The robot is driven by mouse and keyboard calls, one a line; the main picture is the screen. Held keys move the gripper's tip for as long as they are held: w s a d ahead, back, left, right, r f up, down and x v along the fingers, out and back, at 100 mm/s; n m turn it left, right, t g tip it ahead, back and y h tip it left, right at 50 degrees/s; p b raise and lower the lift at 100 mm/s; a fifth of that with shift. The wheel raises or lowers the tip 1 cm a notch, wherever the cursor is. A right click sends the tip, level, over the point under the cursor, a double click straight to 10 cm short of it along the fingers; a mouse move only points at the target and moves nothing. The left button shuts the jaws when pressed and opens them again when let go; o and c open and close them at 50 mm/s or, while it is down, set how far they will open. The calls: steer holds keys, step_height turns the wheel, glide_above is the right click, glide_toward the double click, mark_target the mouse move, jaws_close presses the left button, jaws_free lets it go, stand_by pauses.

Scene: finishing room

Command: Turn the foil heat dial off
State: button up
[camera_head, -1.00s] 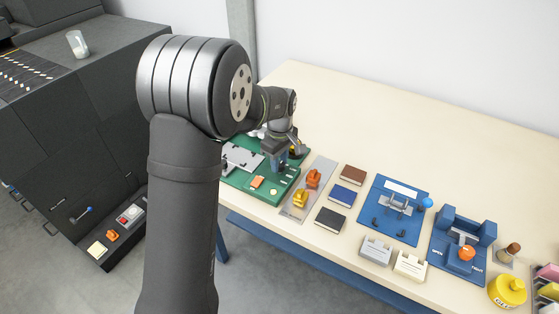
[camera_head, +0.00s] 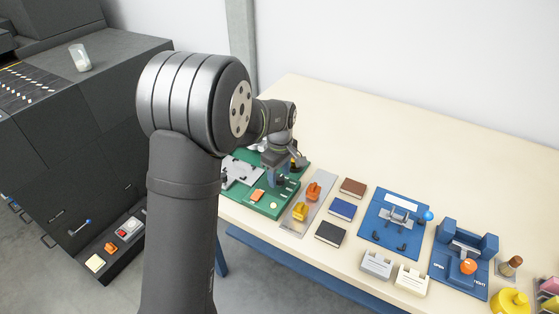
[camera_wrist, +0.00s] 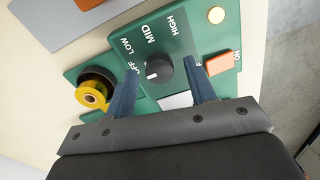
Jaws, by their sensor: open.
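The foil heat dial (camera_wrist: 158,70) is a round black knob with a white pointer line on the green panel (camera_wrist: 196,32). OFF, LOW, MID and HIGH are printed around it. The pointer faces left and slightly down in the wrist view, on the OFF side. My gripper (camera_wrist: 160,74) is open, with one finger on each side of the dial. I cannot tell whether the fingers touch it. In the head view my gripper (camera_head: 281,174) is over the green foil station (camera_head: 285,203), and hides the dial there.
Right of the station are a grey plate with orange handles (camera_head: 313,191), several books (camera_head: 343,208) and blue fixtures (camera_head: 392,210). The table's back is clear.

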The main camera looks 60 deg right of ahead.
mark_target(280, 177)
step_height(280, 177, up, 17)
stand_by(0.4)
steer(key=shift+d+f, duration=0.1)
stand_by(0.4)
step_height(280, 177, down, 17)
steer(key=shift+f, duration=0.1)
stand_by(0.5)
